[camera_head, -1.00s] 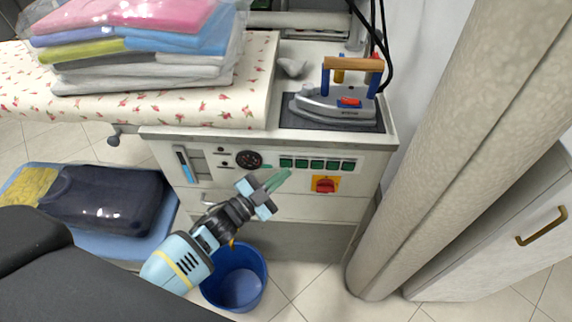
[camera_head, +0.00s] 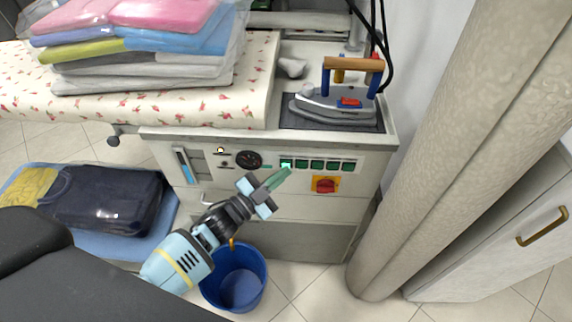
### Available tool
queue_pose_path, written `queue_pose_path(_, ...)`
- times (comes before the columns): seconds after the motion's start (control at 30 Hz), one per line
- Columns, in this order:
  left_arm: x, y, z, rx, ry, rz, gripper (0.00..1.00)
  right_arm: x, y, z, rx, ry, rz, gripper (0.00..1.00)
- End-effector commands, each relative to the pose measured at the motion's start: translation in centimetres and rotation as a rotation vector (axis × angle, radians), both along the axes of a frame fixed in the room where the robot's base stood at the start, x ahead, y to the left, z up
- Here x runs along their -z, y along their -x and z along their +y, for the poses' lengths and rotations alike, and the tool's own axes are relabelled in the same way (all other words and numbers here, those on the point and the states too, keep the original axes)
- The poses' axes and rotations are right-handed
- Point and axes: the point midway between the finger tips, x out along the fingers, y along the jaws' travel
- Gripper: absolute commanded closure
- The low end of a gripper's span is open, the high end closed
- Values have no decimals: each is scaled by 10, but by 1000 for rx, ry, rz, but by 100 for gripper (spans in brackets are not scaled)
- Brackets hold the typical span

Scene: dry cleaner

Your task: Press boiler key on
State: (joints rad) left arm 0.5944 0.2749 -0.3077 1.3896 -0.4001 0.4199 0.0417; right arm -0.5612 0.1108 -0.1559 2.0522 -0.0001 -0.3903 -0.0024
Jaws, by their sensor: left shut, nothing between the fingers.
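The row of green keys (camera_head: 318,164) is on the front panel of the ironing unit (camera_head: 345,190). The leftmost key (camera_head: 287,162) glows brighter than the others. My left gripper (camera_head: 284,173) is shut and empty, with its green fingertips at or just in front of this leftmost key; I cannot tell if they touch it. A small lamp (camera_head: 220,150) above and left of the round black gauge (camera_head: 249,160) is lit. My right gripper is not in view.
A red rotary switch on a yellow plate (camera_head: 326,185) sits below the keys. An iron (camera_head: 335,104) rests on top of the unit. A blue bucket (camera_head: 238,283) stands on the floor below my left arm. A beige column (camera_head: 455,140) is at the right.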

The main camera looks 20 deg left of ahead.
Motion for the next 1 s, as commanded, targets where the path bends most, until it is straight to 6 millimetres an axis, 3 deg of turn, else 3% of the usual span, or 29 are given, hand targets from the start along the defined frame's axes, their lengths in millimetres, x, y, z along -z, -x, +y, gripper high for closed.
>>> queue_pose_path(0.47, -1, 8, -2, 1, 0, -1, 100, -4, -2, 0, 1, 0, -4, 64)
queue_pose_path(1.0, -2, 50, -15, 0, 2, -1, 100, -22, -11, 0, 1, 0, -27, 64)
